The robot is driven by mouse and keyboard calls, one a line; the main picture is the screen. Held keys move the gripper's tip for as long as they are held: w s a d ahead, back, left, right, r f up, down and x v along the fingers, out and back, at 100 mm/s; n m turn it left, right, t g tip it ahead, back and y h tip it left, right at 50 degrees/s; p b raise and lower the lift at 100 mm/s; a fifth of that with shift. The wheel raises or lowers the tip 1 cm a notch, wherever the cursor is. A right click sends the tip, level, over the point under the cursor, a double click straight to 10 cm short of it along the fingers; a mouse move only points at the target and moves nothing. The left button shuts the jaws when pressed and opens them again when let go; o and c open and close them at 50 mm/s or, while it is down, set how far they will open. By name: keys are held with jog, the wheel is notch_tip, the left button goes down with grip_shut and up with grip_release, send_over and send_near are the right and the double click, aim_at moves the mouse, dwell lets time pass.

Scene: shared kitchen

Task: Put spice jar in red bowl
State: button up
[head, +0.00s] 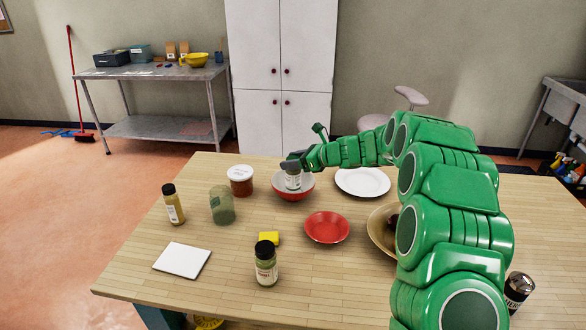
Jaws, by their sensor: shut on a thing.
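My gripper (291,166) is shut on a small spice jar (293,181) with a pale label. It holds the jar upright over the red bowl (309,190), at the far middle of the table. The jar's lower part shows within the bowl's outline. I cannot tell whether it touches the bowl's bottom. The gripper covers the jar's top. The bowl is red outside with a pale inside.
A shallow red dish (327,228) lies nearer. A brown-red tub (240,181), green glass jar (222,205) and yellow bottle (173,205) stand left. A green-filled jar (266,264) stands in front. A white plate (362,182) lies right of the bowl.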

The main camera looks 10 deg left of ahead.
jog(key=shift+f, duration=1.4)
jog(key=shift+f, duration=0.1)
jog(key=o, duration=1.2)
